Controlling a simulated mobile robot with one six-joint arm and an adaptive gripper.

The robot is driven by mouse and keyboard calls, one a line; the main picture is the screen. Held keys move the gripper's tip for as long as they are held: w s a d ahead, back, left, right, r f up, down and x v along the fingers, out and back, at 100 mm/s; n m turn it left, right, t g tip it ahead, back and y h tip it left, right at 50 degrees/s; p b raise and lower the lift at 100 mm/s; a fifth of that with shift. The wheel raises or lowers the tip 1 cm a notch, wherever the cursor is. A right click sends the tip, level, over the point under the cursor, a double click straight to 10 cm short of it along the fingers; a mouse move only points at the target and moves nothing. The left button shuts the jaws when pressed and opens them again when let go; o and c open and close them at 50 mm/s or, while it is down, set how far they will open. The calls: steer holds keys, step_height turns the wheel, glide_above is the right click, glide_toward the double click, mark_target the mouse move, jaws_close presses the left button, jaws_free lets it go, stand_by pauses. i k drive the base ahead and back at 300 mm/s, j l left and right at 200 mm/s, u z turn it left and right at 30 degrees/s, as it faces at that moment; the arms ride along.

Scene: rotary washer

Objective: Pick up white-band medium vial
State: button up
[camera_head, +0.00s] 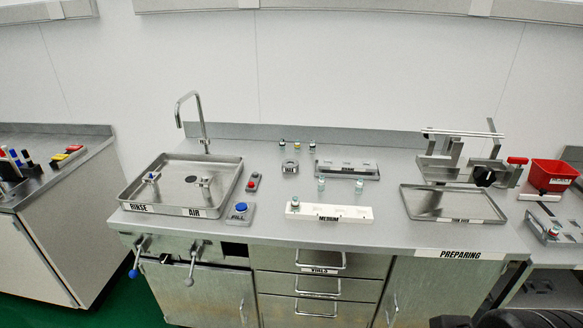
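Several small vials stand on the steel bench. Two pale vials, a left one (321,184) and a right one (359,186), stand just behind that rack. The bands are too small to tell which vial has a white one. My gripper is not clearly in view; only dark parts, likely of my arm, show at the bottom right.
A steel tray marked RINSE and AIR (132,207) with a tap (201,125) is at left. A blue button (240,209) is beside it. At right are a tray (420,207), a metal stand (447,160) and a red bin (553,170). The front strip is mostly clear.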

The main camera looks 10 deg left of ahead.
mark_target(322, 183)
steer(key=i+u, duration=0.15)
steer(key=u, duration=0.25)
steer(key=i+u, duration=0.1)
steer(key=u, duration=0.3)
steer(key=i+l+u, duration=0.1)
steer(key=u, duration=0.35)
steer(key=i+l+u, duration=0.1)
steer(key=l, duration=0.25)
steer(key=i+l+u, duration=0.1)
steer(key=i+l, duration=0.25)
steer(key=i+l+u, duration=0.1)
steer(key=l, duration=0.25)
steer(key=i+l+u, duration=0.1)
steer(key=i+l, duration=0.15)
steer(key=l, duration=0.15)
